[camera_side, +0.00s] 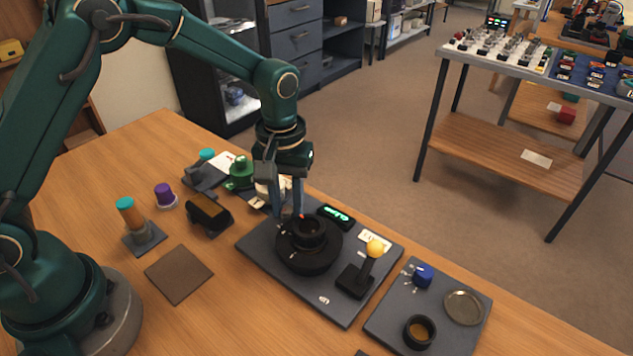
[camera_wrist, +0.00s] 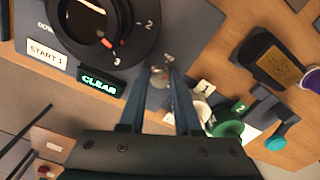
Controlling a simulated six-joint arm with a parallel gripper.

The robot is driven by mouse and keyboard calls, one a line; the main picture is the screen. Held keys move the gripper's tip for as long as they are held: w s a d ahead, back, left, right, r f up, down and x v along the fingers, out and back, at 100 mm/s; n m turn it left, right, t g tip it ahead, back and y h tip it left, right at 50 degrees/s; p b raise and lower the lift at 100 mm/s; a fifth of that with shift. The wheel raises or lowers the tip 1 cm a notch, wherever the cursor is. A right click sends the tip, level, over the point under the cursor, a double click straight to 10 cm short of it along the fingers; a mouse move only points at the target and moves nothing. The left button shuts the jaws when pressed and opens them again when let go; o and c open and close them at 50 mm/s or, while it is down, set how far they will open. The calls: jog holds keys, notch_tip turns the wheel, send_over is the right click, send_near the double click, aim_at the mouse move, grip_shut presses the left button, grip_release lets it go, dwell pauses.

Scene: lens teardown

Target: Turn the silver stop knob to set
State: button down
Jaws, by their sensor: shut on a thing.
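The silver stop knob (camera_wrist: 158,78) shows in the wrist view as a small round metallic piece between my fingertips, on the dark plate (camera_wrist: 196,30). My gripper (camera_wrist: 160,71) is shut on it; the two blue-grey fingers stand on either side. In the side view, my gripper (camera_side: 287,210) points down at the plate's back left part, and the knob cannot be made out there. A small white mark lies just beyond the knob in the wrist view. I cannot read the knob's setting.
Beside the knob is a black lens assembly (camera_side: 308,256) with a red mark and numbers. A green-lit display (camera_wrist: 99,83) reads CLEAR. A yellow-topped lever (camera_side: 375,249) stands on the same plate. Green knob (camera_side: 241,172) and black block (camera_side: 208,216) stand left of it.

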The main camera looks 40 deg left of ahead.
jog(key=m, duration=0.4)
jog(key=shift+m, duration=0.3)
jog(key=m, duration=0.5)
jog(key=shift+r, duration=0.1)
jog(key=m, duration=0.9)
jog(key=shift+m, duration=0.4)
jog(key=c, duration=0.6)
grip_release()
